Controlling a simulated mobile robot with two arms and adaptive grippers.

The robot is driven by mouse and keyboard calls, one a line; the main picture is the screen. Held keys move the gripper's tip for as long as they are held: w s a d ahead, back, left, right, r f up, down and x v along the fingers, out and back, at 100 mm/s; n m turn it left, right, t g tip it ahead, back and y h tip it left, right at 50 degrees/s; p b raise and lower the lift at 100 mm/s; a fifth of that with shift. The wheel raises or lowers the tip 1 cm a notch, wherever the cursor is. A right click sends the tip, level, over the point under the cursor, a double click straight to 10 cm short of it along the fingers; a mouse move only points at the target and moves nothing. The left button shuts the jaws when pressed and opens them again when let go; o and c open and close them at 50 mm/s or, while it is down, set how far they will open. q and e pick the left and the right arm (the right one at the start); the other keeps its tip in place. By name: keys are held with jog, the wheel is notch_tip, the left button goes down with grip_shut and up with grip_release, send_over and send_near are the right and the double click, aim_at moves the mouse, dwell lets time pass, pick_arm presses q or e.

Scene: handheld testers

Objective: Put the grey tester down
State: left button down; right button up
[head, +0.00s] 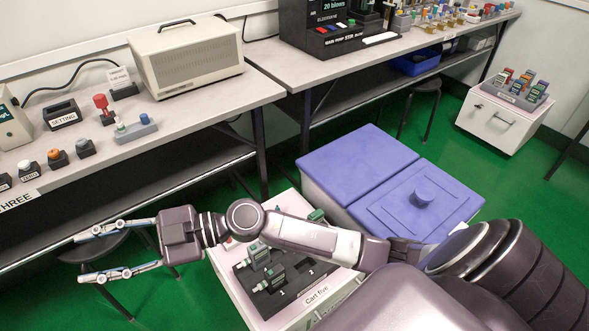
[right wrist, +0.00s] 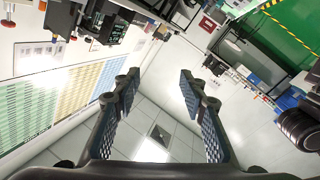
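My right gripper (head: 82,258) reaches across to the left of the head view. Its fingers are spread wide with nothing between them. In the right wrist view the gripper (right wrist: 160,88) is also open and empty. Small dark grey-green testers (head: 259,254) stand in a dark holder with numbered slots (head: 309,271) on the cart labelled "Cart five" (head: 240,292). My right forearm crosses over this cart and hides part of it. I cannot tell which tester is the grey one. My left gripper is not in view.
A bench (head: 205,111) at the left carries a beige box (head: 188,58), knobs and small devices. A stool (head: 92,247) stands below the right gripper. A blue-lidded bin (head: 357,164) stands beside the cart. Another cart (head: 494,121) holds several testers. Green floor lies open between.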

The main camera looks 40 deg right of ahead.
jog(key=w+d+r+m+t+h, duration=0.3)
jog(key=w+d+m+t+h, duration=0.45)
jog(key=d+m+t, duration=0.45)
jog(key=s+d+f+m+g+h, duration=0.2)
jog(key=d+f+m+h, duration=0.1)
jog(key=d+f+h, duration=0.4)
jog(key=s+d+f+m+g+h, duration=0.2)
jog(key=d+f+m+h, duration=0.15)
jog(key=d+f, duration=0.4)
jog(key=s+f+g, duration=0.5)
jog(key=s+f, duration=0.4)
jog(key=s, duration=0.3)
jog(key=s+f+g, duration=0.6)
jog(key=s+f, duration=0.4)
jog(key=s, duration=0.2)
jog(key=shift+a+n+y, duration=0.2)
jog(key=shift+n+y, duration=0.15)
jog(key=shift+y, duration=0.05)
